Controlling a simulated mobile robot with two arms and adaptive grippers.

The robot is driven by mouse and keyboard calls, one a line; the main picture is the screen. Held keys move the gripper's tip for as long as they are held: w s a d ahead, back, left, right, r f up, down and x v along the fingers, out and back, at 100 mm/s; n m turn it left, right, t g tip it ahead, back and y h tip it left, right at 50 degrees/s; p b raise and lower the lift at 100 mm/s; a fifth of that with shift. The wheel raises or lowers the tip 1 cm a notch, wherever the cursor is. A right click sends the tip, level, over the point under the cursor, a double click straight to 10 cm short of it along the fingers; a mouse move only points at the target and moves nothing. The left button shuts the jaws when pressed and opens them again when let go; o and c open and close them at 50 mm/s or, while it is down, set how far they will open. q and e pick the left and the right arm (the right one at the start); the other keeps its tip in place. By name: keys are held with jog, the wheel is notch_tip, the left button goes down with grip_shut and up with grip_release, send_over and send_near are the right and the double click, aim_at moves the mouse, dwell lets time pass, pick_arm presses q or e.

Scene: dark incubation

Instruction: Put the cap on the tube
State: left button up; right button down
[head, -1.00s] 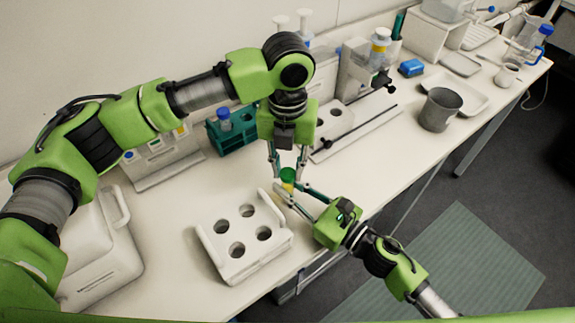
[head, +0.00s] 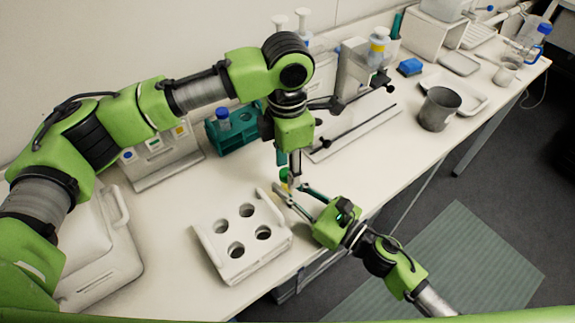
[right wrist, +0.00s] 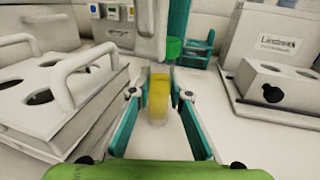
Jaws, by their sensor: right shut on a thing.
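The tube (right wrist: 158,95) is clear with yellow contents and stands about upright between the fingers of my right gripper (right wrist: 160,98), which is shut on it. In the head view the right gripper (head: 284,193) reaches in from the lower right. The green cap (right wrist: 173,48) is at the tube's top, a little right of its middle in the wrist view; I cannot tell whether it is seated. It also shows in the head view (head: 284,174). My left gripper (head: 289,170) points down from above with its fingers at the cap. Whether they grip it is unclear.
A white rack with several holes (head: 243,262) stands left of the grippers, close to the bench's front edge. A teal rack (head: 238,138) with a blue-capped tube is behind. A grey beaker (head: 439,110) stands farther right.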

dwell(0.3)
pick_arm(q)
jog(key=shift+r, duration=2.3)
jog(key=shift+c, duration=0.5)
